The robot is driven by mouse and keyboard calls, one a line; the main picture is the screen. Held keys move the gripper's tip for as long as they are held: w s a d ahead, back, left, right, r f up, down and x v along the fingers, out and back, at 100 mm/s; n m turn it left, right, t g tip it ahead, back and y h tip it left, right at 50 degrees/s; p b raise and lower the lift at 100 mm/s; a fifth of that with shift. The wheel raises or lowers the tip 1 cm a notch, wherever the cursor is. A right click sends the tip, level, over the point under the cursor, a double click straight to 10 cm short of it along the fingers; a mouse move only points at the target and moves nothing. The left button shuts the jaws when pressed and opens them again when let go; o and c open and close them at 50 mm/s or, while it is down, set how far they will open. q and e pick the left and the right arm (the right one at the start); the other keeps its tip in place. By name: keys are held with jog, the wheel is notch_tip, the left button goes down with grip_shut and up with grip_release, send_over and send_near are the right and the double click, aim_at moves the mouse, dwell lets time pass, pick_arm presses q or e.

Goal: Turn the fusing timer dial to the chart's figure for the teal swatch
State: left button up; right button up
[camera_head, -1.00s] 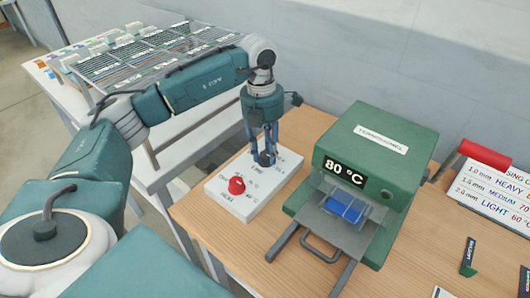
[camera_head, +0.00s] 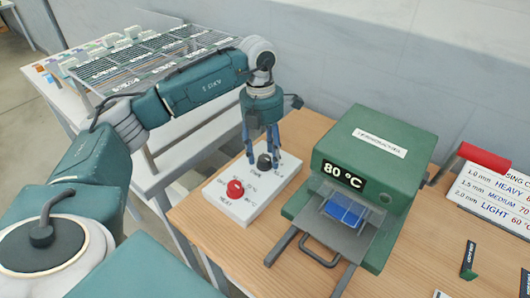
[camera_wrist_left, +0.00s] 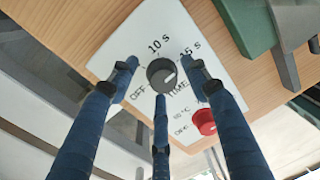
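The fusing timer dial (camera_head: 264,162) is a black knob on the white control panel (camera_head: 247,209). It also shows in the left wrist view (camera_wrist_left: 161,75), with OFF, 10 s and another seconds figure printed around it; its pale mark points to the lower right there. My left gripper (camera_head: 264,159) is over the dial, fingers spread around it and apart from it. The sizing chart (camera_head: 490,195) at the right is cut off; its readable lines give thickness, weight and temperature. A dark green-teal swatch (camera_head: 469,262) lies on the table, its label unreadable. My right gripper is not in view.
A red knob (camera_head: 235,188) sits beside the timer dial. The green press (camera_head: 375,150) reads 80 °C and holds a blue piece (camera_head: 343,210). A red roll (camera_head: 484,156) is by the chart. A rack (camera_head: 150,60) stands at the back left.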

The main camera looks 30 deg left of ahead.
aim_at(263, 155)
pick_arm(q)
notch_tip(263, 155, up, 12)
jog(key=shift+a, duration=0.4)
jog(key=shift+f, duration=0.1)
dwell(0.6)
